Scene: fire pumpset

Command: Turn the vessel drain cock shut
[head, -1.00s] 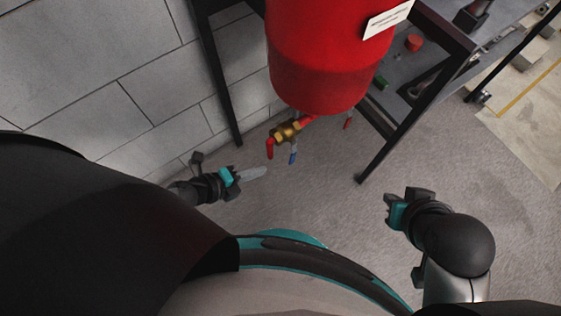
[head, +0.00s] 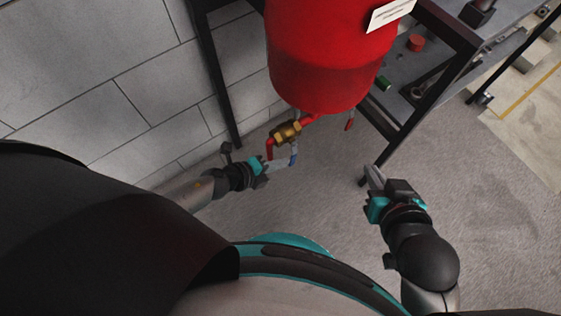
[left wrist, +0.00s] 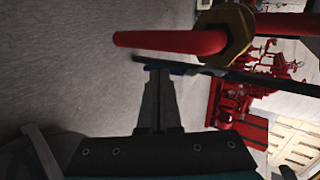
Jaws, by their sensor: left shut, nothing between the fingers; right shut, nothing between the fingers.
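The red vessel (head: 325,60) hangs in a dark frame, with a brass drain cock (head: 286,132) on red pipe under it. A red outlet pipe (head: 270,147) points down from the cock. Its lever has a blue end (head: 294,158). My left gripper (head: 288,162) is shut and empty, its tips at or very near the blue lever end. In the left wrist view the closed fingers (left wrist: 158,78) reach a dark lever bar (left wrist: 240,77) below the red pipe (left wrist: 170,41); I cannot tell if they touch. My right gripper (head: 372,172) is shut and empty, away from the cock.
A dark frame leg (head: 221,90) stands left of the vessel by the grey block wall (head: 90,60). Another leg (head: 385,150) is close to my right gripper. The floor between my arms is clear.

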